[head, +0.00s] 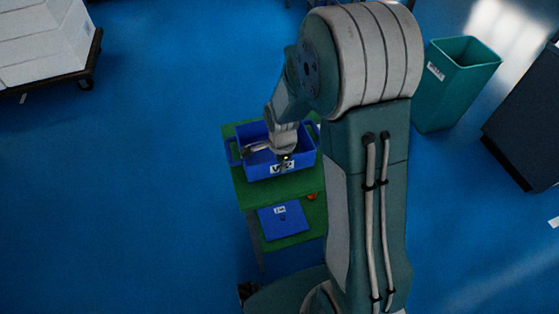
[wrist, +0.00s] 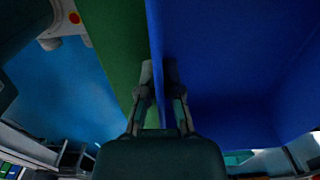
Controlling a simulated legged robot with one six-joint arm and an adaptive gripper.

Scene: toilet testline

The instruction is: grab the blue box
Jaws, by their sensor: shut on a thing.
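The blue box (head: 302,164) is an open-topped bin with handles at its ends and a white label on its front. It stands upright on the green top of a small table (head: 250,196). My gripper (head: 284,158) reaches down over the box's front wall in the head view. In the wrist view my gripper (wrist: 160,75) is shut on the blue box's wall (wrist: 156,30), with one finger on each side. The blue inside (wrist: 220,60) fills the right of that view, and green surface shows on the left. My arm hides the table's right side in the head view.
A flat blue labelled item (head: 283,221) lies on the lower green level, with a small red object (head: 312,197) near it. A teal bin (head: 455,85) and a dark box (head: 525,120) stand right. White boxes (head: 45,40) sit on a cart upper left. Blue floor left is clear.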

